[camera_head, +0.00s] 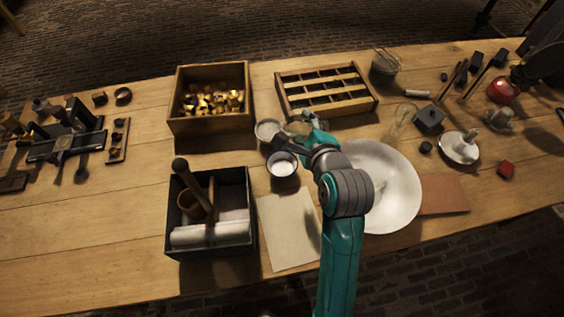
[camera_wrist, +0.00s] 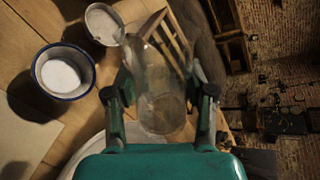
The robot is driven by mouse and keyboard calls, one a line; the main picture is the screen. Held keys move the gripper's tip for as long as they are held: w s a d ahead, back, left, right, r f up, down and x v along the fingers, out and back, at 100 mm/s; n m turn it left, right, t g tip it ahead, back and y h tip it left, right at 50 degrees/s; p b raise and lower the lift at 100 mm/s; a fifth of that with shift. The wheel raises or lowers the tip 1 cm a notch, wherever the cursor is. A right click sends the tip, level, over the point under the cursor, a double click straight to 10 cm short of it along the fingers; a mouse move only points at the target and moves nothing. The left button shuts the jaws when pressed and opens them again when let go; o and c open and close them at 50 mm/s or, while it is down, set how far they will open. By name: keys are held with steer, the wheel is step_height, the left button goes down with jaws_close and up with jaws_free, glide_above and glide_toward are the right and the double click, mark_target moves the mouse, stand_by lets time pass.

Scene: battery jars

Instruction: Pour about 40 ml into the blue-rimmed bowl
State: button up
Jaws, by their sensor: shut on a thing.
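The blue-rimmed bowl (camera_wrist: 62,72) stands on the wooden table at the left of the wrist view, with white contents. It shows in the head view (camera_head: 282,166) just below my gripper. My gripper (camera_wrist: 161,92) is shut on a clear glass vessel (camera_wrist: 160,75), one finger on each side. The vessel's far end points toward a second small pale bowl (camera_wrist: 103,23), which also shows in the head view (camera_head: 267,130). In the head view the vessel (camera_head: 300,127) is partly hidden by my gripper. I cannot tell how much liquid it holds, and no stream is visible.
A large white dish (camera_head: 400,190) lies right of my arm. A dark box (camera_head: 247,245) with rolls and a tool stands left of a pale sheet (camera_head: 288,235). A box of brass pieces (camera_head: 210,125) and a divided wooden tray (camera_head: 325,109) stand behind.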

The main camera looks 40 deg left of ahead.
steer(key=shift+f+n+h, duration=0.1)
steer(key=shift+n+h, duration=0.2)
steer(key=shift+d, duration=0.2)
steer(key=shift+w+d, duration=0.1)
steer(key=shift+d, duration=0.1)
stand_by(0.3)
steer(key=shift+w+d, duration=0.1)
steer(key=shift+d, duration=0.1)
steer(key=shift+w+d+f+n+t+h+p, duration=0.25)
steer(key=shift+w+d+n+t+h+p, duration=0.05)
steer(key=shift+w+d+n+p, duration=0.1)
stand_by(0.9)
steer(key=shift+w+d, duration=0.1)
steer(key=shift+w, duration=0.05)
steer(key=shift+d, duration=0.1)
stand_by(0.3)
